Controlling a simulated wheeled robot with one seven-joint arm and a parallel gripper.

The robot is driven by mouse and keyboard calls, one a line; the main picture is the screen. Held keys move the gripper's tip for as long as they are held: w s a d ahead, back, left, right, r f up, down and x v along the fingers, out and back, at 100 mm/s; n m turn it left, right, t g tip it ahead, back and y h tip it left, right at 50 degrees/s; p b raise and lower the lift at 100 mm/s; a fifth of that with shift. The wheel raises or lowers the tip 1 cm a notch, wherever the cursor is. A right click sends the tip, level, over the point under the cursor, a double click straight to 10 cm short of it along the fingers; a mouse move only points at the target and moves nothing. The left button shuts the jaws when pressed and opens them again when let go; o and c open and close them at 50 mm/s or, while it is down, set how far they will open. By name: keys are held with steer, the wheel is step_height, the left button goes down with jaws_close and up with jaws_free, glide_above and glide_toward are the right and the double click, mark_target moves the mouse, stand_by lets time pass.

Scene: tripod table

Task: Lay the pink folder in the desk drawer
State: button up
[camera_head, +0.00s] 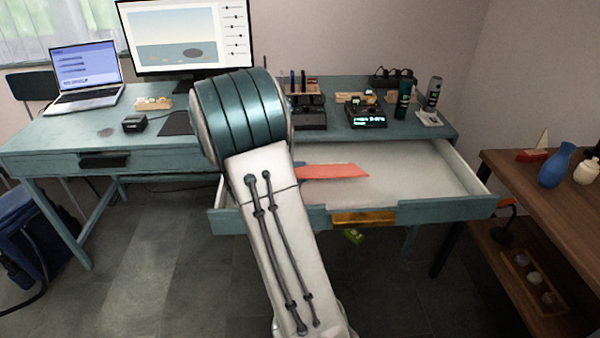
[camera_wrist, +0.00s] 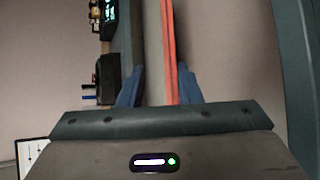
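The pink folder (camera_head: 335,171) shows as a flat salmon-coloured piece over the open desk drawer (camera_head: 430,180), just right of my arm, which hides its left part. I cannot tell whether it touches the drawer floor. In the wrist view the folder (camera_wrist: 169,45) appears edge-on as a thin strip. My gripper (camera_wrist: 161,78) has its two blue fingers apart, with the folder between them. The folder lies close to the right finger, with a pale gap to the left finger. My arm hides most of the gripper in the head view.
The drawer is pulled well out, and its visible right part is empty. The desk top (camera_head: 60,135) above holds a laptop (camera_head: 84,76), a monitor (camera_head: 185,35), a clock (camera_head: 367,115) and cans (camera_head: 403,100). A wooden shelf unit (camera_head: 545,200) stands close on the right.

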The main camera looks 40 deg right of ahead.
steer(key=p+v, duration=0.1)
steer(key=v, duration=1.2)
stand_by(0.4)
steer(key=shift+s+r, duration=0.15)
steer(key=shift+r, duration=0.1)
steer(key=s+a+r+m+y+p, duration=0.7)
steer(key=s+a+r+y+p, duration=0.6)
steer(key=s+r, duration=0.5)
steer(key=shift+s+a+r+g+p, duration=0.3)
steer(key=shift+s+a+p, duration=0.35)
steer(key=shift+a+p, duration=0.45)
